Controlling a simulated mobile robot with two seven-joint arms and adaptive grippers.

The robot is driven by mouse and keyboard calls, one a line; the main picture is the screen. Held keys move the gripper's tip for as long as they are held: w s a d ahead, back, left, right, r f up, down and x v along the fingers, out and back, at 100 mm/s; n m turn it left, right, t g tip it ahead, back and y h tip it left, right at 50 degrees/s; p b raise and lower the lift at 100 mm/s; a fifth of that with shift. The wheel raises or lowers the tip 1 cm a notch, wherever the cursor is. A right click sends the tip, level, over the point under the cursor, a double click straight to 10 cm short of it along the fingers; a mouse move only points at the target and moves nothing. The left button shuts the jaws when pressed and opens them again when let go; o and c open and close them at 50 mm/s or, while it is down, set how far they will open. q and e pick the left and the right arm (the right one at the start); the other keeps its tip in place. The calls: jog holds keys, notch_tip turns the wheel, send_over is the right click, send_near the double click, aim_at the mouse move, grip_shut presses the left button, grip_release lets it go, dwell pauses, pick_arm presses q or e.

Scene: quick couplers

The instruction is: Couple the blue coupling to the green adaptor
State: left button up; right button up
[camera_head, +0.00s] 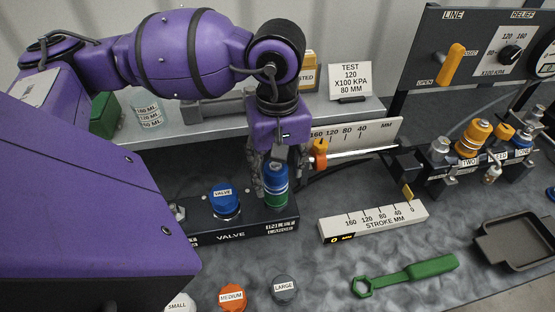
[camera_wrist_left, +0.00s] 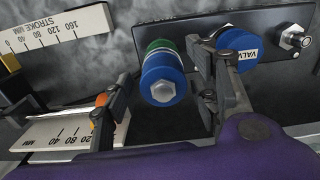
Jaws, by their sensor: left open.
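The blue coupling (camera_head: 275,171) stands upright on the black valve block (camera_head: 245,228), directly above the green adaptor (camera_head: 276,199). The two appear to touch; I cannot tell whether they are locked. My left gripper (camera_head: 277,180) is over them, open, with one finger on each side of the coupling. In the left wrist view, the blue coupling (camera_wrist_left: 164,73) shows its hex end between the spread fingers of the gripper (camera_wrist_left: 158,62), with a gap on the left. The green adaptor (camera_wrist_left: 159,45) shows just behind it. My right gripper is not seen.
A blue valve cap (camera_head: 224,201) stands just left on the same block. A stroke scale (camera_head: 374,220) and green wrench (camera_head: 405,275) lie right. An orange-handled gauge (camera_head: 319,152) is close to the gripper. A dark tray (camera_head: 518,240) is at far right.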

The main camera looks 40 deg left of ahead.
pick_arm(q)
notch_tip(320, 180, up, 12)
dwell(0.4)
jog(key=shift+f, duration=0.1)
dwell(0.4)
